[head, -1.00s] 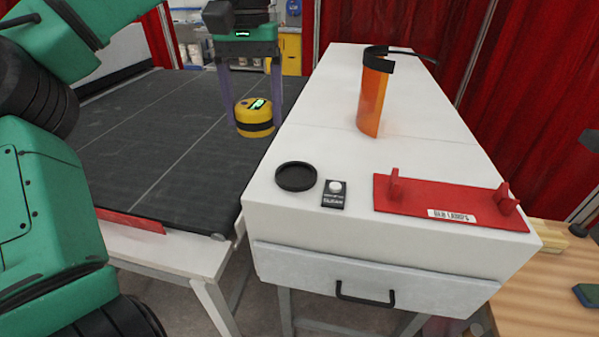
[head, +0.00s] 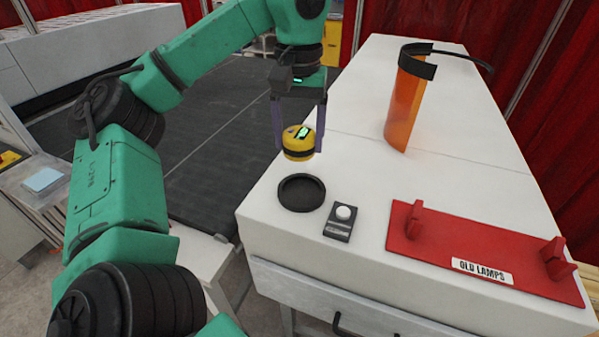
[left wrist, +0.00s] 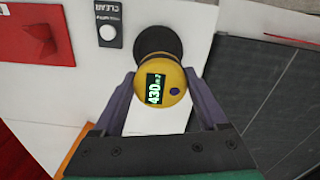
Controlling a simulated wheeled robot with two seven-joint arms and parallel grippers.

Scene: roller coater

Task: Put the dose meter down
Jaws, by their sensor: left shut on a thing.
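The dose meter (head: 298,144) is a round yellow puck with a black band and a lit green display. My left gripper (head: 299,140) is shut on it, with a purple finger on each side. The meter is held above the white cabinet top, just behind the round black holder (head: 301,193), a shallow dish. In the left wrist view the meter (left wrist: 158,82) reads 430 and partly covers the black holder (left wrist: 160,42). My left gripper shows there too (left wrist: 160,92). My right gripper is not in view.
A small dark box with a white button (head: 341,222) sits right of the holder. A red "OLD LAMPS" rack (head: 480,250) lies further right. An orange visor (head: 405,100) stands behind on the cabinet top (head: 350,165). A dark conveyor belt (head: 215,150) runs along the left.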

